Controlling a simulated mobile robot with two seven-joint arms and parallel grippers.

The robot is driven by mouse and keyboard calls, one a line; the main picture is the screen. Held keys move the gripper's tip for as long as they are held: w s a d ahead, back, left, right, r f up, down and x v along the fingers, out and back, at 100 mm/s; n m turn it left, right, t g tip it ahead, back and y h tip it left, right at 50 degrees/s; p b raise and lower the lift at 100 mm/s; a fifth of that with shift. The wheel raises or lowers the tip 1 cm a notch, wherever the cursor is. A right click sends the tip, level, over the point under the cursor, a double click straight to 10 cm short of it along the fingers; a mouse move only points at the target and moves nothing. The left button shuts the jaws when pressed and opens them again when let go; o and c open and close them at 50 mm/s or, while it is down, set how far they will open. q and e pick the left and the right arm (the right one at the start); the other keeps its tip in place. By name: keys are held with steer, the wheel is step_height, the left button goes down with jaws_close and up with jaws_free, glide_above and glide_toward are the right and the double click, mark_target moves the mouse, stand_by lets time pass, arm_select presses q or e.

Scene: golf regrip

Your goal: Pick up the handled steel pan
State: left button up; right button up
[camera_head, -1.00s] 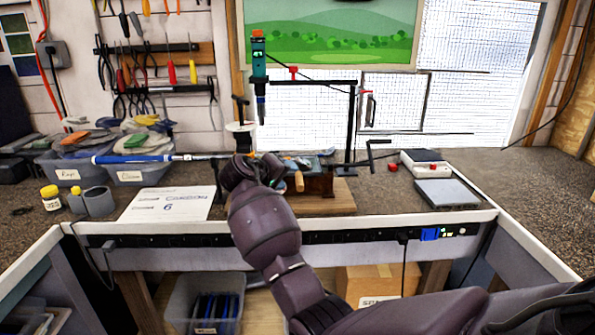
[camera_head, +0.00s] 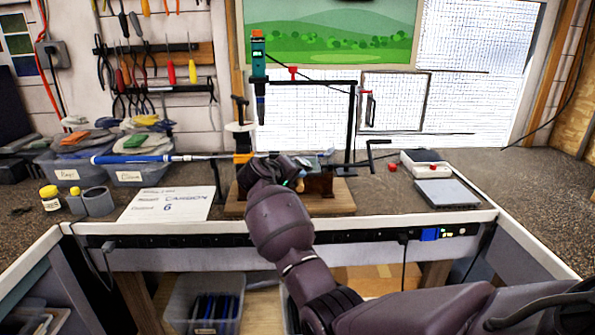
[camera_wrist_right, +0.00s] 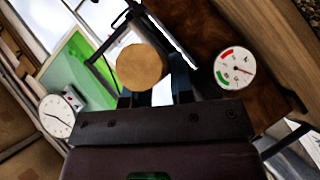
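The round wooden end of a handle (camera_wrist_right: 140,67) shows close up in the right wrist view, at the fingers of my right gripper (camera_wrist_right: 155,87). The fingers stand apart with a bright gap between them; I cannot tell whether they touch the handle. In the head view my right arm reaches over the wooden board on the bench, and its wrist hides the handle and its own fingertips. A small greyish part (camera_head: 309,161), perhaps the pan, shows just beyond the wrist. The pan's body is mostly hidden. My left gripper is not in view.
A blue-gripped club (camera_head: 135,158) lies across at the left, above a white paper (camera_head: 170,204). A black upright frame (camera_head: 350,125) stands behind my right wrist. A grey flat device (camera_head: 447,192) lies right. A round red-and-green gauge (camera_wrist_right: 235,68) is near the right fingers.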

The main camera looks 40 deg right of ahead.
jaws_close()
steer(key=shift+r, duration=0.1)
